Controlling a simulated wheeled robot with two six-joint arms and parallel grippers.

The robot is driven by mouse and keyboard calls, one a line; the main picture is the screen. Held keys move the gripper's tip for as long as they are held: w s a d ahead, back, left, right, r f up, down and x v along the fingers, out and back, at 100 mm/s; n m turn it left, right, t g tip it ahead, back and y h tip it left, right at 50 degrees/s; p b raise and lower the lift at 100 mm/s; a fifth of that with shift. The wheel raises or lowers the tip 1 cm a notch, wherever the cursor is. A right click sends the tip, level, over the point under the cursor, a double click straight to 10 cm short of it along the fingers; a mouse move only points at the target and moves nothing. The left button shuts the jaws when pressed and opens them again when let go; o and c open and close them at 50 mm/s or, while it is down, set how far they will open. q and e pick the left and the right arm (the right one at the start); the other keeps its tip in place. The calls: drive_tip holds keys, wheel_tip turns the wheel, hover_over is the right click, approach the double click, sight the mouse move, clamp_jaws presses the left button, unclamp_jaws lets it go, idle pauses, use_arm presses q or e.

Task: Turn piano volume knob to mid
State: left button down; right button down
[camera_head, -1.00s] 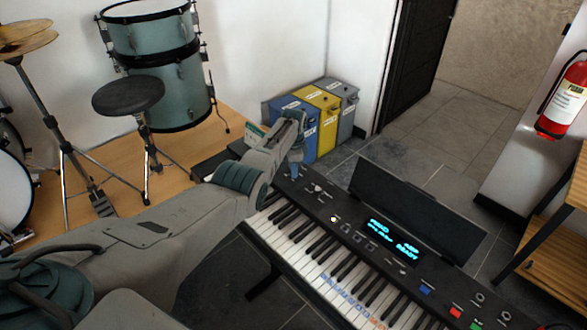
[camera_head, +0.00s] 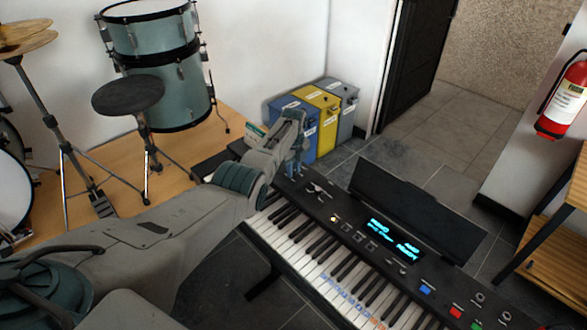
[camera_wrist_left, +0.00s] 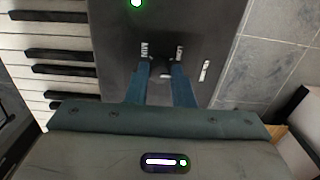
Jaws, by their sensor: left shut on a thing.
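The black piano (camera_head: 405,262) stands on the floor, its lit display (camera_head: 394,237) facing me. My left gripper (camera_head: 294,173) points down at the far left end of its panel. In the left wrist view its two blue fingers (camera_wrist_left: 164,84) are shut on a small dark volume knob (camera_wrist_left: 164,69), mostly hidden between them. White lettering shows on the panel by each fingertip; the left one seems to read MIN. The knob's pointer cannot be made out. My right gripper is not in view.
A music stand panel (camera_head: 415,213) rises behind the piano. Blue, yellow and grey bins (camera_head: 318,110) stand beyond my left gripper. A drum set (camera_head: 158,70) and a stool (camera_head: 128,95) are at the left. A wooden shelf (camera_head: 552,268) is at the right.

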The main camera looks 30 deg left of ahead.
use_arm(q)
drive_tip(key=m, duration=0.8)
drive_tip(key=shift+m, duration=0.3)
drive_tip(key=shift+r, duration=0.1)
idle(0.4)
drive_tip(key=c, duration=1.3)
unclamp_jaws()
drive_tip(key=shift+o, duration=0.2)
drive_tip(key=shift+r, duration=0.45)
wheel_tip(320, 180, up, 10)
drive_tip(key=b, duration=0.2)
